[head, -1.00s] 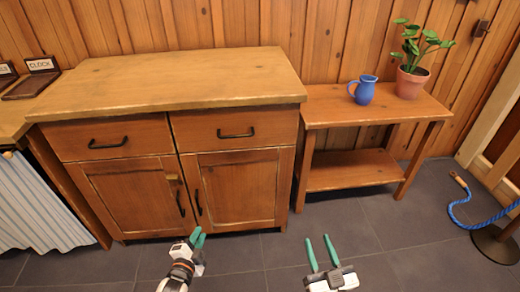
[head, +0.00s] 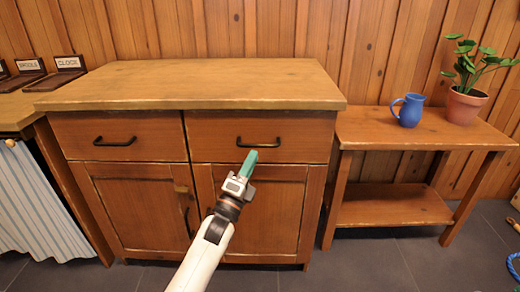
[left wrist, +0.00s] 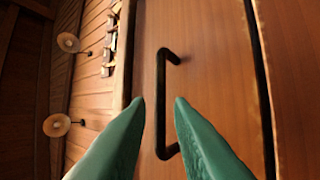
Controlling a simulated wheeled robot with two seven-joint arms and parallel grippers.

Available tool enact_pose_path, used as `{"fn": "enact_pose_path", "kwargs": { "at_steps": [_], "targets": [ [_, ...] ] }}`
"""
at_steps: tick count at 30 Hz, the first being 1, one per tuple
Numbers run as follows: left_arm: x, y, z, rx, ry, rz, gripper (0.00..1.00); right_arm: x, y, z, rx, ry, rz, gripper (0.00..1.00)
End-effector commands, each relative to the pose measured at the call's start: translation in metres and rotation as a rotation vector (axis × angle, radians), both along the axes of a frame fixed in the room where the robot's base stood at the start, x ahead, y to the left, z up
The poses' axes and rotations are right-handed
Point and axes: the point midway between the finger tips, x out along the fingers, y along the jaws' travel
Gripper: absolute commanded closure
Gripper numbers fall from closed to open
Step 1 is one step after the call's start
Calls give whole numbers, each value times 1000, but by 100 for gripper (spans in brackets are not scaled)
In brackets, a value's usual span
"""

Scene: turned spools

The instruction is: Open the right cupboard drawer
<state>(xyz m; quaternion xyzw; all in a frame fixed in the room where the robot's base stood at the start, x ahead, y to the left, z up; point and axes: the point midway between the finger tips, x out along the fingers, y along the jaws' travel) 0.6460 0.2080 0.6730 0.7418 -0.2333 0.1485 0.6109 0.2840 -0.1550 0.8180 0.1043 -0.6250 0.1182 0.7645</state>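The right cupboard drawer (head: 305,135) is closed, its front flush with the cupboard. Its black bar handle (head: 258,144) also shows in the left wrist view (left wrist: 160,100). My left gripper (head: 249,158) is in front of this drawer, with its green fingertips just below the handle in the head view. In the left wrist view the fingers (left wrist: 160,102) are apart and empty, and the handle shows in the gap between the tips. I cannot tell how far the tips are from the handle. My right gripper is in neither current view.
The left drawer (head: 85,140) and the doors below (head: 275,210) are closed. The cupboard top (head: 190,85) is bare. A side table (head: 425,130) with a blue mug (head: 409,110) and a potted plant (head: 466,100) stands on the right.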

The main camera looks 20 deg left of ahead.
Motion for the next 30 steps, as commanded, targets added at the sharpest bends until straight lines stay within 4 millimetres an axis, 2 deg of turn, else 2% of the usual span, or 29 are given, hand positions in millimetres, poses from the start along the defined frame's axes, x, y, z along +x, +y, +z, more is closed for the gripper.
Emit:
{"fn": "enact_pose_path", "kwargs": {
  "at_steps": [3, 9, 21, 25, 30],
  "targets": [
    [20, -4, 10, 1, -2, 0, 80, 1, 0, -7, -2, 5, 0, 64],
    [41, -8, 23, 0, 0, 0, 80, 1, 0, -12, -2, 6, -1, 64],
    [47, -9, 27, -1, 3, 0, 80, 1, 0, -13, -2, 7, 0, 64],
    [47, -9, 26, -1, 3, 0, 100, 1, 0, -13, -2, 7, 0, 64],
    [46, -9, 26, -1, 3, 0, 100, 1, 0, -13, -2, 7, 0, 64]
  ]
}}
